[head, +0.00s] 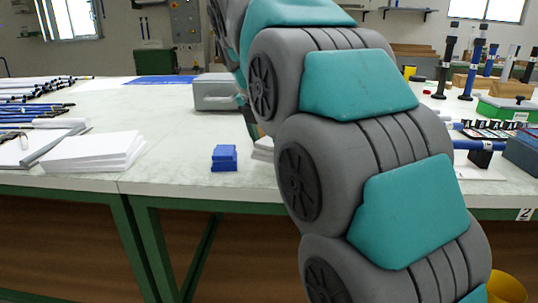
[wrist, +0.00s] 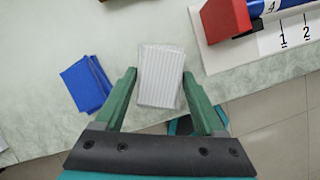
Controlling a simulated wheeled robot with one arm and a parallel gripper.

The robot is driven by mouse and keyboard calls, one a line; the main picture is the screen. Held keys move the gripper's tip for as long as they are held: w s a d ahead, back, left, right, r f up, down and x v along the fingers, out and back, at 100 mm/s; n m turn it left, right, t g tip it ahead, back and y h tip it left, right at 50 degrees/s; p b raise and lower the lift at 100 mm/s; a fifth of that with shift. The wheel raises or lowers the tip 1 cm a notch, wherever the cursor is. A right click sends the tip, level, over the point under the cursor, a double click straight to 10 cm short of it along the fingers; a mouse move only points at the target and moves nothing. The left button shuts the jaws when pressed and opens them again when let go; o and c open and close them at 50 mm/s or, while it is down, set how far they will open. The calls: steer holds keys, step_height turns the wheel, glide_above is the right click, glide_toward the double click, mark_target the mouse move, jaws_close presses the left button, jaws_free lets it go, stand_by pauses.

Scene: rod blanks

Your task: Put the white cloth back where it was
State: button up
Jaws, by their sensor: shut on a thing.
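The white cloth (wrist: 160,78) is a folded, faintly striped pad between the two green fingers of my gripper (wrist: 159,76) in the wrist view. My gripper is shut on it, one finger along each side. I cannot tell whether the cloth touches the table. A folded blue cloth (wrist: 87,84) lies just left of it, apart from the left finger. In the head view the blue cloth (head: 224,158) sits near the table's front edge. Beside it a pale layered edge (head: 262,149) shows, mostly hidden by my arm, which also hides my gripper there.
The pale table (head: 185,170) has its front edge close to the white cloth. A red block (wrist: 225,18) on a numbered white board stands at the upper right in the wrist view. White stacks (head: 92,152) and several rods lie left; a grey box (head: 217,92) stands behind.

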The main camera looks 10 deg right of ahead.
mark_target(270, 156)
steer(key=shift+f, duration=1.7)
steer(key=shift+f, duration=0.1)
steer(key=o, duration=1.3)
steer(key=shift+a+r, duration=0.1)
steer(key=shift+r, duration=0.35)
steer(key=shift+p+v, duration=0.85)
steer(key=shift+v, duration=4.85)
steer(key=shift+s+f, duration=0.1)
